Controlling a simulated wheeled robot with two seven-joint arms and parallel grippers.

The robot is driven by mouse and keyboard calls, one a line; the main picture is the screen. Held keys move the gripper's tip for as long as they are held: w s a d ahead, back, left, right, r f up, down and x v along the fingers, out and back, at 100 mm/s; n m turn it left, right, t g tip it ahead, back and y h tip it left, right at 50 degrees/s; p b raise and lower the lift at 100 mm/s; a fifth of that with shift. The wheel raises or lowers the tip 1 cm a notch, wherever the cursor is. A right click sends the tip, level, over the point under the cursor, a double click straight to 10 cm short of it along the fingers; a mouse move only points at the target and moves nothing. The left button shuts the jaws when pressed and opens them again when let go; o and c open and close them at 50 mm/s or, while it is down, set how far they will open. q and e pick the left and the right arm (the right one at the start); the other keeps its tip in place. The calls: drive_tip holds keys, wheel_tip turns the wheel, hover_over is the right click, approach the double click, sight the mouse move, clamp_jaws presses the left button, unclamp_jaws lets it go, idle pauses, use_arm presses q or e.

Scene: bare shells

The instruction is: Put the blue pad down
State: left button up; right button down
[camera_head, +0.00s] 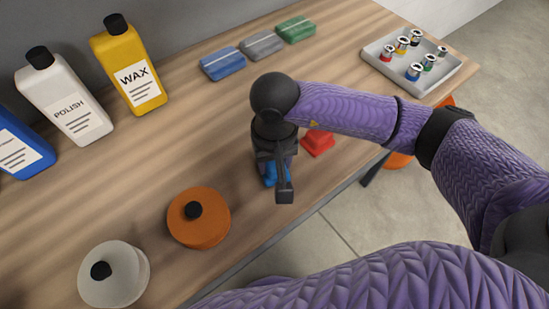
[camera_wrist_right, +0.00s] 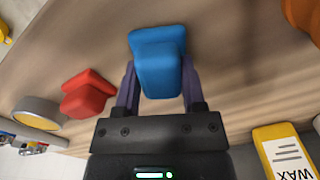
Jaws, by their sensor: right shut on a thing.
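The blue pad (camera_wrist_right: 160,62) is between the two fingers of my right gripper (camera_wrist_right: 158,85) in the right wrist view, and the fingers are shut on its narrower block. Its wider end shows beyond the fingertips. In the head view the gripper (camera_head: 275,168) is over the table's front part and hides most of the blue pad (camera_head: 269,181). I cannot tell whether the pad touches the wooden table (camera_head: 135,190). My left gripper is not in view.
A red pad (camera_head: 318,143) stands close to the right of my right gripper. An orange lidded pot (camera_head: 205,225) and a pale one (camera_head: 120,280) stand to the left. Several bottles, cloths and a white tray (camera_head: 445,80) are further back. Bare wood lies left of the gripper.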

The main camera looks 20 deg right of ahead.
drive_tip(key=shift+f, duration=0.2)
drive_tip(key=shift+c, duration=0.9)
unclamp_jaws()
drive_tip(key=shift+r, duration=0.1)
wheel_tip(320, 180, up, 12)
drive_tip(key=p, duration=0.2)
drive_tip(key=shift+r, duration=0.15)
